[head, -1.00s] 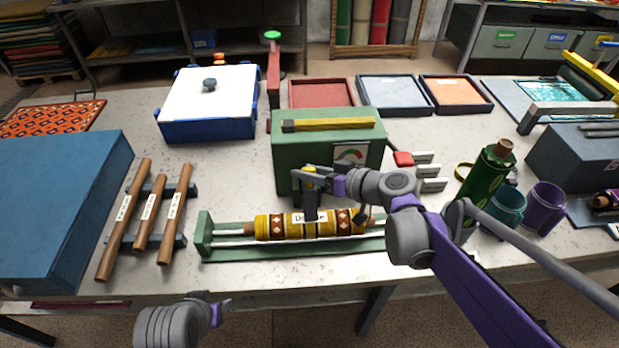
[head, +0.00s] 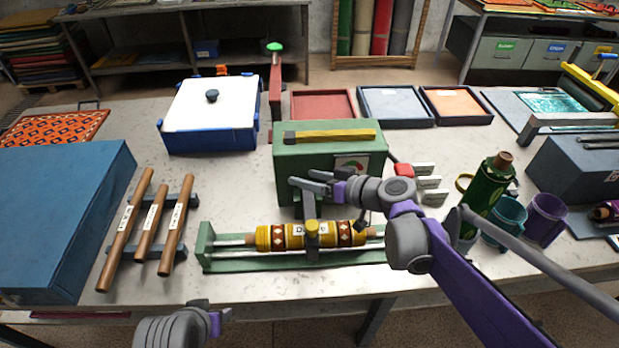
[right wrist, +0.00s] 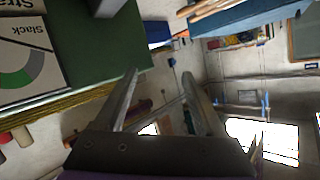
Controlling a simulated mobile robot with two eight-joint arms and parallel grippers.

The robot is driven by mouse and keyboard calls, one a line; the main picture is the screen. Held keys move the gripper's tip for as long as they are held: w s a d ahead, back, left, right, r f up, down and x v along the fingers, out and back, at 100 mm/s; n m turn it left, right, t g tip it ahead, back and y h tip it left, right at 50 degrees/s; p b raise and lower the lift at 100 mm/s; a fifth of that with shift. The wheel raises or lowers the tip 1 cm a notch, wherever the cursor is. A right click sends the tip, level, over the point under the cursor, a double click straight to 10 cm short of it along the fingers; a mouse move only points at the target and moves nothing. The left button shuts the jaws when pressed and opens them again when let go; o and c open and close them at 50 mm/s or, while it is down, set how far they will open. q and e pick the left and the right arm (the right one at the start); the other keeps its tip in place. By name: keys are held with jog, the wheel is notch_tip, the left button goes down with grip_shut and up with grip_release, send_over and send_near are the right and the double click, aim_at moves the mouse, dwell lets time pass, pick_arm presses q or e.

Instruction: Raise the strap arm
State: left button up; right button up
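The strap arm (head: 310,205) is a grey bar in front of the green box (head: 290,165).
A gauge card (right wrist: 30,55) marked "Slack" is on the green box. Labelled wooden rods (head: 150,215) lie on a rack to the left, beside a blue box (head: 60,210). A green bottle (head: 487,190) and cups (head: 545,218) stand to the right.

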jog(key=shift+s, duration=0.1)
jog(key=v, duration=1)
jog(key=shift+s+d+r, duration=0.15)
jog(key=shift+s+d, duration=0.05)
jog(key=shift+d, duration=0.05)
